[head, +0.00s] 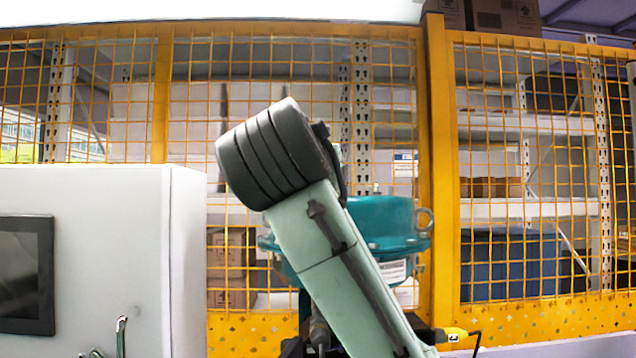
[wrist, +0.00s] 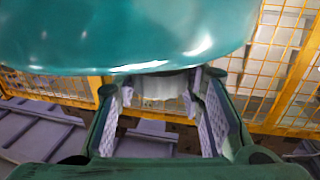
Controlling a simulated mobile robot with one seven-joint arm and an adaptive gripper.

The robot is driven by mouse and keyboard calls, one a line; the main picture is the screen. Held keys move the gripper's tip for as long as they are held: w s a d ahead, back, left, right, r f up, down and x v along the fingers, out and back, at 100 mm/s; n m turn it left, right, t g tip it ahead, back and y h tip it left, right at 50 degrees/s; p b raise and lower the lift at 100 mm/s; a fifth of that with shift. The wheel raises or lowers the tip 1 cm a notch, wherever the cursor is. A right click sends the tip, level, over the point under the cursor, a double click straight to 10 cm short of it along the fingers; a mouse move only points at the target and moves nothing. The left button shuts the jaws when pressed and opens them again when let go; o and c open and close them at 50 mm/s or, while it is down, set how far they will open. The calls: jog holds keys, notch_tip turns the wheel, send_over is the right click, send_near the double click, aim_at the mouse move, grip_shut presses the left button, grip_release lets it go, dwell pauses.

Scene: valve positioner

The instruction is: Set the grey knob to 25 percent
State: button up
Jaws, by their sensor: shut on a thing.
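A light grey rounded piece, which I take for the grey knob (wrist: 162,87), shows in the wrist view just under the teal valve actuator (wrist: 130,35). My gripper (wrist: 158,97) has one finger on each side of it, shut on it with the fingers well apart. No scale or pointer can be read, so I cannot tell the knob's setting. In the head view the teal actuator (head: 385,220) stands behind my arm, which hides the knob and my gripper there.
A white cabinet (head: 100,200) with a dark screen (head: 25,275) stands at the left. A yellow mesh fence (head: 440,180) runs behind the valve, with shelves and boxes beyond. A lifting eye (head: 425,220) sticks out on the actuator's right. A black cable (head: 476,340) lies at the lower right.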

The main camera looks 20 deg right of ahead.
jog(key=shift+m+g+h, duration=0.4)
jog(key=shift+m+h, duration=0.2)
jog(key=shift+h, duration=0.3)
jog(key=o, duration=1.2)
jog(key=shift+c, duration=0.2)
